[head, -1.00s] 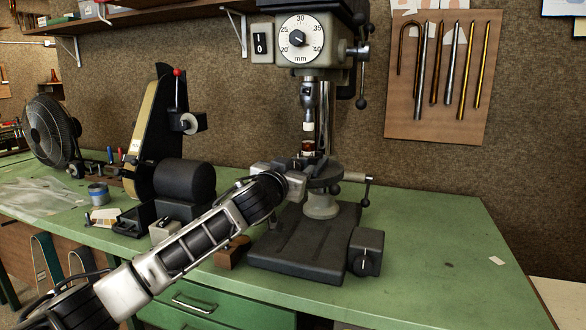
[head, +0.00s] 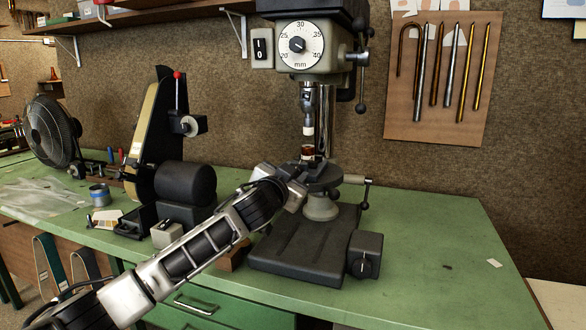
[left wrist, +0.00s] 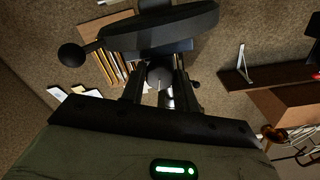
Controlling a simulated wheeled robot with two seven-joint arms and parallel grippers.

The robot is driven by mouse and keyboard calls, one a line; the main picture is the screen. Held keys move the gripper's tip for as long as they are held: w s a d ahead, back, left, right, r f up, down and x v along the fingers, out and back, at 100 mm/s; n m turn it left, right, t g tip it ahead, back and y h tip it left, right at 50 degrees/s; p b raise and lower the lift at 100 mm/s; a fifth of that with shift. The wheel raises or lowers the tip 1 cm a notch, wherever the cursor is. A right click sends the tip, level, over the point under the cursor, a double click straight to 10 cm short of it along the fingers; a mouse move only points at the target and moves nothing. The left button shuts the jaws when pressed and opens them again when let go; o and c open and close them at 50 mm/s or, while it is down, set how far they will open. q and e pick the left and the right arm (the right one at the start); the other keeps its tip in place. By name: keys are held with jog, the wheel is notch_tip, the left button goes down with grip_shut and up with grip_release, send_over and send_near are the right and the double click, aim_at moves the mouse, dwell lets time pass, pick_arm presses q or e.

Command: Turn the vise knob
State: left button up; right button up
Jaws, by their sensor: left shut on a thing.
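The vise (head: 318,178) sits on the drill press table, below the chuck, with a small red-brown cylindrical piece (head: 307,152) at its top. My left gripper (head: 298,176) reaches the left side of the vise, and its fingers are mostly hidden in the head view. In the left wrist view its two dark fingers (left wrist: 160,88) are closed on a rounded grey knob (left wrist: 159,75), which I take for the vise knob. A dark disc-like part (left wrist: 160,28) lies just beyond it. My right gripper is not in view.
The drill press base (head: 305,245) stands on the green bench (head: 435,235). A lever with a dark ball (head: 366,190) sticks out right of the vise. A belt sander (head: 180,175) stands close left of my arm. The bench's right side is mostly clear.

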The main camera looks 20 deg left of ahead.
pick_arm(q)
jog(key=m, duration=2.2)
jog(key=shift+f+y, duration=0.15)
jog(key=shift+y, duration=0.25)
jog(key=shift+m, duration=0.3)
jog(key=o, duration=1)
jog(key=shift+c, duration=0.2)
jog(key=shift+s+d, duration=0.1)
jog(key=shift+s, duration=0.05)
